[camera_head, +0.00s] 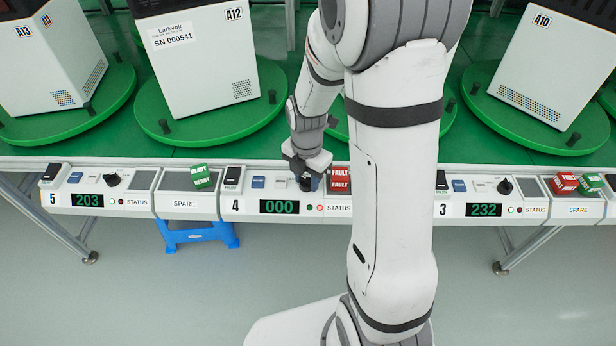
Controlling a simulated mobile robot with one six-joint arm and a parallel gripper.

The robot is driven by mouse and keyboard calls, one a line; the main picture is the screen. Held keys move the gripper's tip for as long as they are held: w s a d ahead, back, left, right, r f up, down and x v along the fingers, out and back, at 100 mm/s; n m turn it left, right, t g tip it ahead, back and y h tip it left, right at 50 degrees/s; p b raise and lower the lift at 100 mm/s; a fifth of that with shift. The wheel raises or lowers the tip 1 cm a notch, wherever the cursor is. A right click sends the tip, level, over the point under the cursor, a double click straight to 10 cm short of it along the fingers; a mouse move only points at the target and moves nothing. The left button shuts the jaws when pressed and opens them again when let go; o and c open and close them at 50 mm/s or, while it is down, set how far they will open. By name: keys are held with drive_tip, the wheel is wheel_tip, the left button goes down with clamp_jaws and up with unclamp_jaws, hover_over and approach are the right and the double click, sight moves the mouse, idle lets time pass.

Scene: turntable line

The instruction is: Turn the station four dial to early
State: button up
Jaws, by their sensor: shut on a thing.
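The station four panel (243,206) carries the number 4 and a green display (279,207) reading 000. Its black dial (306,184) sits at the right end of the control row and is mostly hidden under my gripper. My gripper (307,177) reaches down from above and is shut on the dial. The dial's pointer and any position marks, including early, are hidden. A small red light (320,208) glows beside a dark green one, left of the word STATUS. A red FAULT block (340,178) stands just right of my gripper.
Station five's panel (60,196) is at left, showing 203. Station three's panel (450,209) is at right, showing 232. A green READY block (202,176) rests on the spare panel. White units stand on green turntables (215,125) behind. A blue stool (198,236) is below.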

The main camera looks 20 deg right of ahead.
sight(307, 179)
drive_tip(key=shift+n, duration=1.3)
drive_tip(key=shift+s+n, duration=0.1)
drive_tip(key=shift+n, duration=0.2)
drive_tip(key=o, duration=0.7)
drive_tip(key=shift+r+p, duration=0.55)
drive_tip(key=shift+r, duration=3.35)
